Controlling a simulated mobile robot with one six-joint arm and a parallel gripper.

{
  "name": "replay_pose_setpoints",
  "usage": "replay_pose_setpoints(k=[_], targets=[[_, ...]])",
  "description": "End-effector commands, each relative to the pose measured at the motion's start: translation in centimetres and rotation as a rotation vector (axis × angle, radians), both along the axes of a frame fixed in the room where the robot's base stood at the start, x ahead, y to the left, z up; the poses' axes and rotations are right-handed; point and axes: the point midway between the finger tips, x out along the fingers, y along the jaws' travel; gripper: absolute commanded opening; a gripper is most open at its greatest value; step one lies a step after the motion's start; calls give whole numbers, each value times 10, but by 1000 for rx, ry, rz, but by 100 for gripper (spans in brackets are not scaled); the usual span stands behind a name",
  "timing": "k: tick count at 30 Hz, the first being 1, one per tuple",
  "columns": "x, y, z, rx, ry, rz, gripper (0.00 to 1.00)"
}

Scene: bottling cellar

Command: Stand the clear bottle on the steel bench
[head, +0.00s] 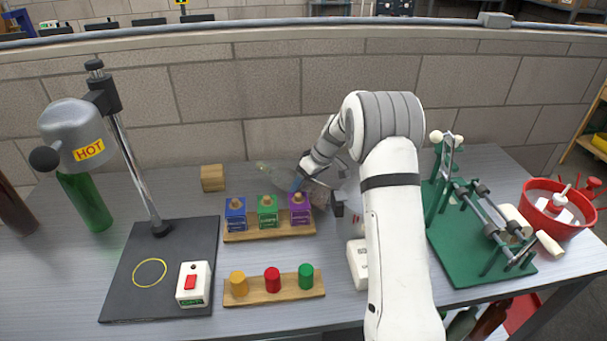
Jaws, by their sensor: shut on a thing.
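The clear bottle (279,181) shows as a faint, see-through grey shape behind the small coloured bottles, partly hidden by my wrist. It looks tilted, with one end toward the upper left. My gripper (331,192) is shut on it, mostly hidden behind my own arm. The grey steel bench (60,275) spans the view. I cannot tell whether the bottle touches the bench.
A wooden rack (270,234) with blue, green and purple bottles stands just in front. Another rack (275,292) holds coloured stoppers. A heat stand (120,300) and green bottle (85,203) are left. A green jig (480,255) and red bowl (556,220) are right.

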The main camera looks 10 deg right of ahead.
Motion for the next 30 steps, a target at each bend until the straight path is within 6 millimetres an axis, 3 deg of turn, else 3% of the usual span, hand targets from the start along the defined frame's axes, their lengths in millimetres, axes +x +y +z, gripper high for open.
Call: replay_pose_setpoints(k=[10,11,12,19,30], targets=[[2,1,0,1,-6,0,0],[0,1,-2,0,-2,1,66],[0,1,-2,0,-2,1,69],[0,1,-1,0,-2,2,86],[0,-2,7,0,-5,1,86]])
